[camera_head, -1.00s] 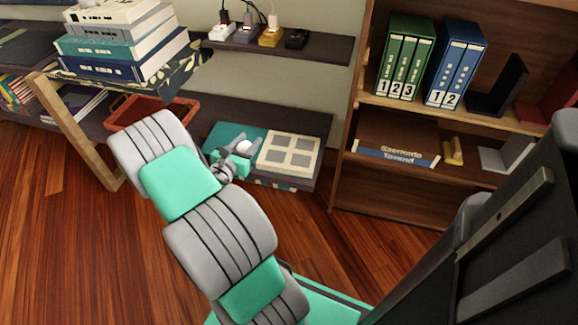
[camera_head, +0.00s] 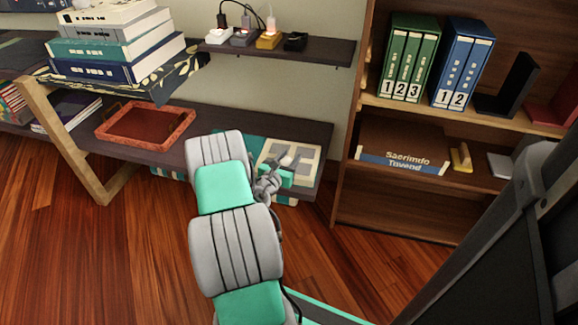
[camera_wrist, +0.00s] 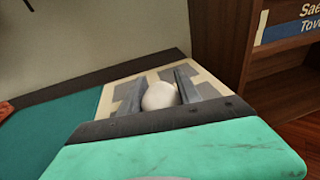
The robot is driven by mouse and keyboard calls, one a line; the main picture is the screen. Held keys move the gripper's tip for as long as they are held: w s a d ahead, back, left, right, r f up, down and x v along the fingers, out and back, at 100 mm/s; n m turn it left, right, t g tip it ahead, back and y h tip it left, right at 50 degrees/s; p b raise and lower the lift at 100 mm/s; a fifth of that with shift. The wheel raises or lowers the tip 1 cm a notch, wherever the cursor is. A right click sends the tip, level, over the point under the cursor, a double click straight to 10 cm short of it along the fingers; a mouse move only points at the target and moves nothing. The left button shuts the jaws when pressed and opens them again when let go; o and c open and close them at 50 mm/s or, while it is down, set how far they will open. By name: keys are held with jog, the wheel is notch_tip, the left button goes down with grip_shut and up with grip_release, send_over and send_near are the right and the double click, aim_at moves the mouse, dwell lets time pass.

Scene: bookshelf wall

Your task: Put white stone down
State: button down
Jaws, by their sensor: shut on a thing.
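The white stone (camera_wrist: 160,96) is round and pale and sits between the two grey fingers of my gripper (camera_wrist: 157,92) in the wrist view. In the head view my gripper (camera_head: 285,162) is over the cream board with grey squares (camera_head: 306,152), at the right end of the low dark shelf. The gripper is shut on the stone. The board also shows behind the stone in the wrist view (camera_wrist: 112,88). I cannot tell whether the stone touches the board.
A teal mat (camera_wrist: 55,140) lies left of the board. A red tray (camera_head: 145,125) is further left on the low shelf (camera_head: 310,128). A wooden bookcase (camera_head: 350,150) with binders stands close on the right. An upper shelf (camera_head: 325,52) holds plugs and small blocks.

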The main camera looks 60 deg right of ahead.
jog(key=shift+f, duration=0.75)
jog(key=shift+r, duration=0.2)
jog(key=shift+f, duration=0.1)
jog(key=c, duration=0.8)
grip_release()
jog(key=shift+c, duration=0.2)
